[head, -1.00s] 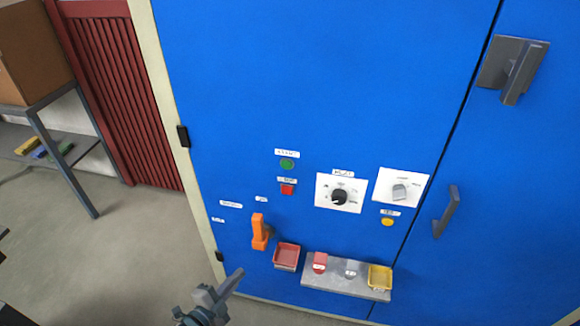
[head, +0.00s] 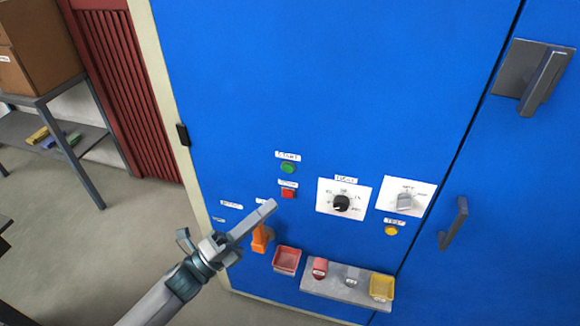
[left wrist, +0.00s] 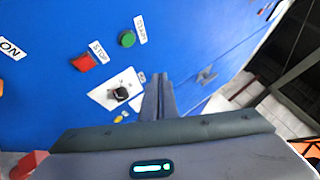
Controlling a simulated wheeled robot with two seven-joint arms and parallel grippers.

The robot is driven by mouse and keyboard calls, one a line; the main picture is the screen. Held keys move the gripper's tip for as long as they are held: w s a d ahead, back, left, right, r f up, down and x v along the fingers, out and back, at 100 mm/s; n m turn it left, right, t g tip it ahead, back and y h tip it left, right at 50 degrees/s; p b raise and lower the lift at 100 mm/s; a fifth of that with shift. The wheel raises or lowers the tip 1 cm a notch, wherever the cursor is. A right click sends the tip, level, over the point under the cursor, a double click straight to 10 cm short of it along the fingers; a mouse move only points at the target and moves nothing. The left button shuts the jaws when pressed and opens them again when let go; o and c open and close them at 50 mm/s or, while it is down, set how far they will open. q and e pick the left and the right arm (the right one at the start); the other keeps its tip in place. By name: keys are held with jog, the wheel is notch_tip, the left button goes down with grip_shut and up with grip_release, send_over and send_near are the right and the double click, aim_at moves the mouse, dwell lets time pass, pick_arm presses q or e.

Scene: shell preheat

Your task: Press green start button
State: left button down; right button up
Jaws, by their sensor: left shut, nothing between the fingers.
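The green start button (head: 288,168) sits on the blue cabinet door under a small label, above the square red stop button (head: 288,193). In the left wrist view the green button (left wrist: 127,39) and the red button (left wrist: 84,62) lie up and to the left of my fingers. My left gripper (head: 270,208) is shut and empty. Its fingertips show below and left of the red button in the head view, apart from the green button. The shut fingers also show in the left wrist view (left wrist: 159,80). My right gripper is not in view.
An orange handle (head: 261,240) is partly behind my left gripper. A black knob (head: 341,203), a grey switch (head: 404,201) and a yellow button (head: 391,230) are to the right. A red tray (head: 287,261) and a grey shelf (head: 335,289) stick out below. A door handle (head: 454,223) is further right.

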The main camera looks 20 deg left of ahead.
aim_at(288, 168)
pick_arm(q)
jog(key=shift+s+r, duration=0.1)
jog(key=shift+r, duration=0.15)
jog(key=shift+w, duration=0.2)
